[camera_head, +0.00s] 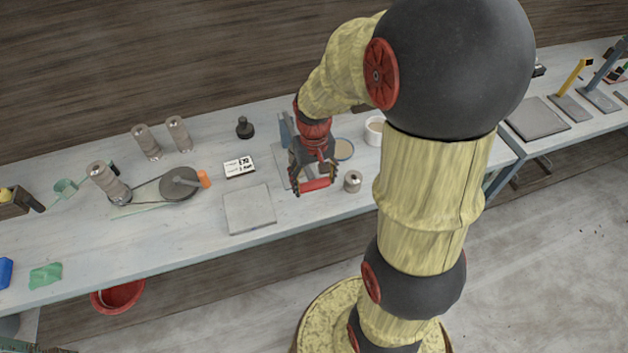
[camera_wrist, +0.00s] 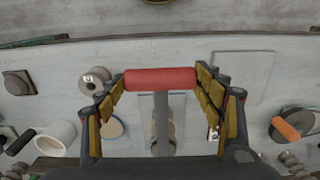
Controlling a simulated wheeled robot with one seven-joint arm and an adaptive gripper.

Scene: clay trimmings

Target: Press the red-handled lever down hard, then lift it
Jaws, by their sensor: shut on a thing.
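The lever's red handle (camera_head: 317,185) lies crosswise between the fingers of my gripper (camera_head: 313,181). In the wrist view the red handle (camera_wrist: 160,79) spans the gap between both yellow-padded fingers of my gripper (camera_wrist: 161,84), which is shut on its ends. The lever's grey arm (camera_wrist: 163,125) runs from the handle back towards its base plate, partly hidden behind my wrist. In the head view a blue-grey upright (camera_head: 286,131) shows behind my gripper. How far down the lever is cannot be told for sure.
A small metal cylinder (camera_head: 352,181) stands close to the right of the handle. A grey square slab (camera_head: 249,211) lies to the left, near the bench edge. A display box (camera_head: 239,167) and a wheel with an orange grip (camera_head: 180,184) are farther left. A white mug (camera_head: 374,131) stands right.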

